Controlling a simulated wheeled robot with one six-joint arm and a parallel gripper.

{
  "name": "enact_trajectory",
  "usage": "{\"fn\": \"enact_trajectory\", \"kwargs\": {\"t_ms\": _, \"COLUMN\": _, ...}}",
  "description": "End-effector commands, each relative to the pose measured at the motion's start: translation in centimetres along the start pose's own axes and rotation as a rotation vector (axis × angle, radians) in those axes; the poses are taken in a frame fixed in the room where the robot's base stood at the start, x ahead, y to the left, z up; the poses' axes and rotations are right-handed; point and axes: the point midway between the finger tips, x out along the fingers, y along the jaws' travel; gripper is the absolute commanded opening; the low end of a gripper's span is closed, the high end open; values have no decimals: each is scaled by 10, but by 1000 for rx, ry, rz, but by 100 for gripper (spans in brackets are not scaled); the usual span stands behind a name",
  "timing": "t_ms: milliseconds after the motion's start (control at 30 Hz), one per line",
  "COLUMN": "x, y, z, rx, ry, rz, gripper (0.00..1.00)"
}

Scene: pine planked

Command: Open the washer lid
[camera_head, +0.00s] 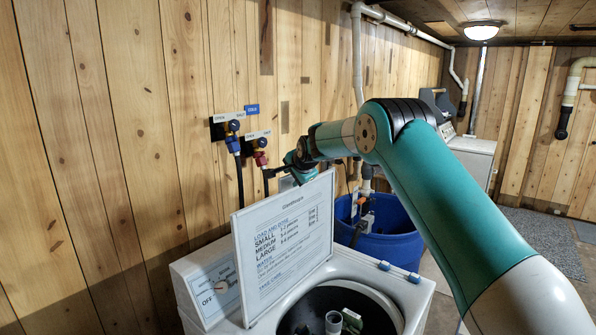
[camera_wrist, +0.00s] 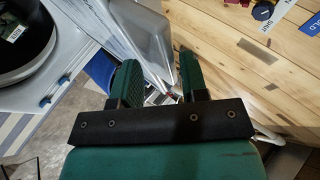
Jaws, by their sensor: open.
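The washer lid (camera_head: 283,250) is a white panel printed with load-size text. It stands raised, nearly upright, above the open tub of the white washer (camera_head: 405,290). In the wrist view the lid (camera_wrist: 125,30) reaches down to the fingers, and the washer's dark tub (camera_wrist: 22,35) shows at upper left. Contact with the lid cannot be told.
A blue tub (camera_head: 385,240) stands right behind the washer. Blue and red valves (camera_head: 260,155) with hoses are on the plank wall close to my gripper. The washer's control panel (camera_head: 210,290) is left of the lid. Open floor (camera_head: 545,240) lies at the right.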

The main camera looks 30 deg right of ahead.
Motion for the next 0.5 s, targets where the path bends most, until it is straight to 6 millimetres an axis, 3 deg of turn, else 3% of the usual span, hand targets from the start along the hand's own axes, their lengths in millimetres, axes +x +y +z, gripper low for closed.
{"fn": "enact_trajectory", "kwargs": {"t_ms": 167, "x": -18, "y": 1, "z": 1, "rx": 0, "ry": 1, "rz": -4, "gripper": 40}}
{"fn": "enact_trajectory", "kwargs": {"t_ms": 500, "x": -97, "y": 3, "z": 1, "rx": 0, "ry": 3, "rz": -7, "gripper": 40}}
